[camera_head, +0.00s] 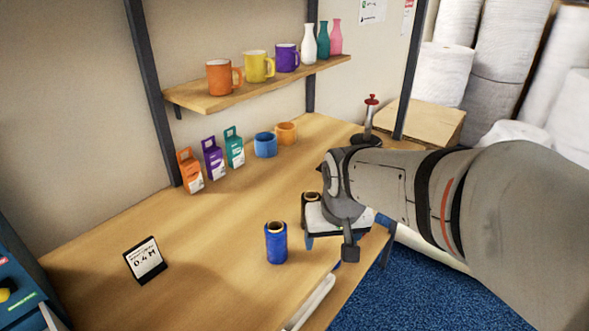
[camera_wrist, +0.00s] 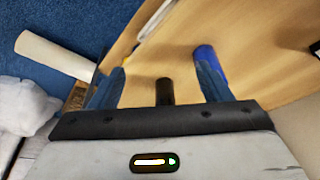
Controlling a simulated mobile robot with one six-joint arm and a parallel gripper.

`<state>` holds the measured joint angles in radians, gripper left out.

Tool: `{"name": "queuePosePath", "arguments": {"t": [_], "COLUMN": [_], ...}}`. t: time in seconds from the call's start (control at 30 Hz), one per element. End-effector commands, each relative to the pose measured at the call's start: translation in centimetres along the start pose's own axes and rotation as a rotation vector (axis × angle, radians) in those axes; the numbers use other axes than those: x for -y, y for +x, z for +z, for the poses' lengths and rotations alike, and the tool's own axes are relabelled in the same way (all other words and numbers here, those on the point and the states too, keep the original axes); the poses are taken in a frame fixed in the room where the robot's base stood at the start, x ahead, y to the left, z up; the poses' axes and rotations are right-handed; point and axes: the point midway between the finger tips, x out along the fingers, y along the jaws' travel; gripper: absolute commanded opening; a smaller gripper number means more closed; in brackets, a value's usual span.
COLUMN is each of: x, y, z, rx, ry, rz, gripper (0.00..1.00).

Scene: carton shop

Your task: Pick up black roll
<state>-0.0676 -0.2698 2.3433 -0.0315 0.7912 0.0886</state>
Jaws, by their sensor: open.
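The black roll (camera_head: 309,205) stands on the wooden table beside my gripper, its tan core top showing and its lower part hidden by the gripper in the head view. In the wrist view the black roll (camera_wrist: 164,92) shows between my two blue fingers, near the palm edge. My gripper (camera_wrist: 160,70) is open, and I cannot tell whether a finger touches the roll. The gripper also shows in the head view (camera_head: 322,238), low over the table's right side. A blue roll (camera_head: 276,244) stands to its left; it also shows behind the right finger in the wrist view (camera_wrist: 208,57).
A white bar (camera_head: 312,302) lies near the front edge. Orange, purple and teal cartons (camera_head: 214,158), a blue tape roll (camera_head: 265,145) and an orange one (camera_head: 286,133) stand at the back. A sign (camera_head: 145,259) stands left. The shelf (camera_head: 205,98) holds mugs and bottles.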

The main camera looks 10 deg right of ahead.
Motion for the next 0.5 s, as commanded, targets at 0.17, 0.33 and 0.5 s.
{"name": "queuePosePath", "arguments": {"t": [0.17, 0.33, 0.5], "x": [0.0, 0.1, 0.2], "y": [2.1, 5.1, 7.9], "z": [-7.1, -13.1, -17.1], "rx": [-0.031, -0.067, -0.095], "ry": [0.002, 0.003, 0.003], "rz": [0.0, -0.001, -0.001], "gripper": [0.77, 0.77, 0.77]}}
